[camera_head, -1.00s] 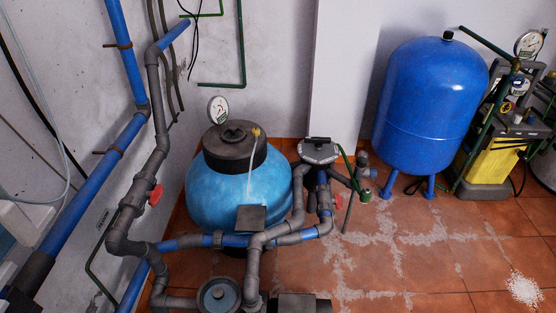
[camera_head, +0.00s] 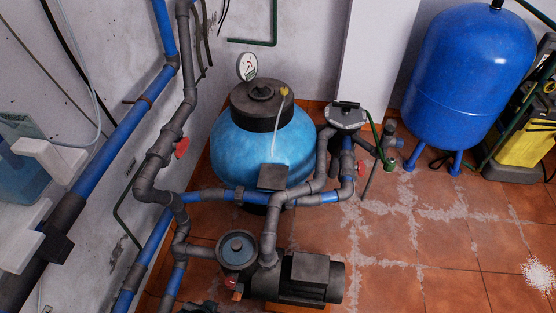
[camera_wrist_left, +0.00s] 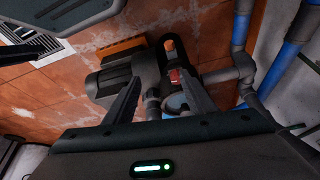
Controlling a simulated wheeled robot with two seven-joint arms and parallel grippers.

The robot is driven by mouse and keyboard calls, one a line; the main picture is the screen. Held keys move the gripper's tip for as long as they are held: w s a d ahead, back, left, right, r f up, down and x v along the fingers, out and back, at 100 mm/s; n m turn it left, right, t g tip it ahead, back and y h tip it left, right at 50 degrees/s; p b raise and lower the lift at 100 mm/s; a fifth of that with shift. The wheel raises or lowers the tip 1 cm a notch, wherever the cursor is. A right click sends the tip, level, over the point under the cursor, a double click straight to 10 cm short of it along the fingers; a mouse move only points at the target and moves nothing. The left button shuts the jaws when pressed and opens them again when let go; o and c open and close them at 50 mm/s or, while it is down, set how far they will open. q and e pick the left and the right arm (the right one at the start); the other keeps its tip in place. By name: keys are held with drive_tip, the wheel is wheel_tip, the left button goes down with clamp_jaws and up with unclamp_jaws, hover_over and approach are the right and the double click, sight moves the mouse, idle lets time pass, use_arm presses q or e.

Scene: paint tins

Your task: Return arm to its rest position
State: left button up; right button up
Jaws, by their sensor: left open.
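My left gripper (camera_wrist_left: 157,80) shows only in the left wrist view. Its two dark fingers stand apart with nothing held between them. Beyond the fingers is a dark pump (camera_wrist_left: 118,84) on the tiled floor, with a red part (camera_wrist_left: 174,76) near the right finger. I cannot tell how far the fingers are from the pump. No paint tins are visible.
In the head view the pump (camera_head: 305,277) stands before a light blue tank (camera_head: 235,133). Grey and blue pipes (camera_head: 105,145) run along the left wall. A dark blue tank (camera_head: 465,80) and yellow machine (camera_head: 525,145) stand right. Tiled floor (camera_head: 445,250) is open at lower right.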

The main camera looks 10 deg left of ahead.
use_arm(q)
drive_tip(key=s+d+f, duration=0.1)
drive_tip(key=s+f, duration=0.2)
drive_tip(key=f, duration=0.8)
drive_tip(key=s+d+f+t, duration=0.1)
drive_tip(key=s+f, duration=0.2)
drive_tip(key=f, duration=0.8)
drive_tip(key=shift+s+t+h, duration=0.15)
drive_tip(key=shift+t+h, duration=0.15)
drive_tip(key=shift+h, duration=0.1)
drive_tip(key=shift+c, duration=0.6)
drive_tip(key=c, duration=0.4)
drive_tip(key=shift+o, duration=0.2)
drive_tip(key=shift+a, duration=0.15)
